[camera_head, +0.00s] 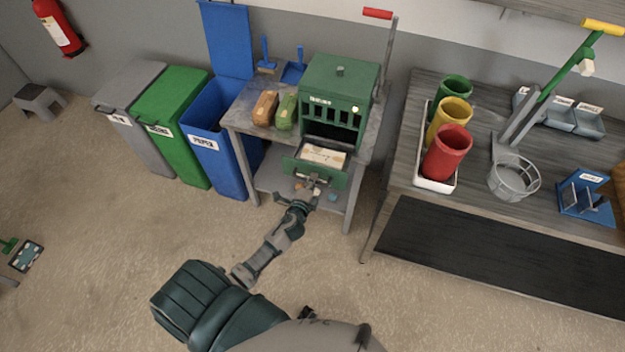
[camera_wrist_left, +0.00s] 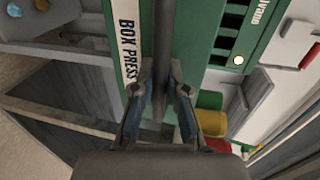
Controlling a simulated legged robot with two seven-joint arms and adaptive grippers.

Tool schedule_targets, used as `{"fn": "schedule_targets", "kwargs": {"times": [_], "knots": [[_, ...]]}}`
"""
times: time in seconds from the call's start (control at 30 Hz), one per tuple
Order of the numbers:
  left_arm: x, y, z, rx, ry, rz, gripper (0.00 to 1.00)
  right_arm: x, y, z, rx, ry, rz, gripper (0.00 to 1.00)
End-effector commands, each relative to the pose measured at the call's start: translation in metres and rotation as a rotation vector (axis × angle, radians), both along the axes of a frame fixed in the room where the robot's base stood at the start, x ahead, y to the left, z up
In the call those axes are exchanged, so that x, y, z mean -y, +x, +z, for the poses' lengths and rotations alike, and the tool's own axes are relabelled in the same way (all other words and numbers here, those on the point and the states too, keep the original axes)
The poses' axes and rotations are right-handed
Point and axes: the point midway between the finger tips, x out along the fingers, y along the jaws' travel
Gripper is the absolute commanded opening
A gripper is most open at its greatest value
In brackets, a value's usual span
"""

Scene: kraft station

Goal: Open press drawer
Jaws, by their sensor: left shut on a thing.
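The green press (camera_head: 341,78) stands on a grey table. Its drawer (camera_head: 336,179) is pulled out at the front, with a flat tan piece (camera_head: 323,155) visible inside. My left gripper (camera_head: 311,184) is at the drawer's front. In the left wrist view my left gripper (camera_wrist_left: 161,98) is shut on the drawer handle (camera_wrist_left: 163,45), a dark bar in front of the green face with the BOX PRESS label (camera_wrist_left: 129,45). The fingers partly hide the handle. My right gripper is not in view.
Blue (camera_head: 213,125), green (camera_head: 173,108) and grey (camera_head: 131,90) bins stand left of the press table (camera_head: 242,118). A workbench (camera_head: 405,160) with red, yellow and green cups stands on the right. The floor in front of the press is clear apart from my arm.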

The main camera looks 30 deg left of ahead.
Motion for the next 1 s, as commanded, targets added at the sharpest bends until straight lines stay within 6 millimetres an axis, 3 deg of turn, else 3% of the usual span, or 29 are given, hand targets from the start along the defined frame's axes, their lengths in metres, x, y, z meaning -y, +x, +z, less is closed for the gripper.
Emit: {"fn": "schedule_targets", "kwargs": {"times": [0.03,0.07,0.1,0.17,0.57,1.0], "knots": [[0.002,-0.001,-0.004,-0.007,-0.004,-0.003,0.00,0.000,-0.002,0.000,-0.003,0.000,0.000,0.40],[0.002,-0.001,-0.004,-0.007,-0.004,-0.003,0.18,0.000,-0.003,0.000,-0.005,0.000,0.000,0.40],[0.002,-0.001,-0.004,-0.007,-0.004,-0.002,0.28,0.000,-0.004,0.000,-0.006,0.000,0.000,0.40],[0.002,-0.001,-0.004,-0.006,-0.004,-0.002,0.39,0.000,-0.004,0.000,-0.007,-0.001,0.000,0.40],[0.002,-0.010,-0.001,-0.005,-0.002,-0.001,0.39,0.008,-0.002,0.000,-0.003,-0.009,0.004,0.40],[0.024,-0.094,0.016,-0.007,-0.005,0.000,0.39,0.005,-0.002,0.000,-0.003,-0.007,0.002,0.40]]}}
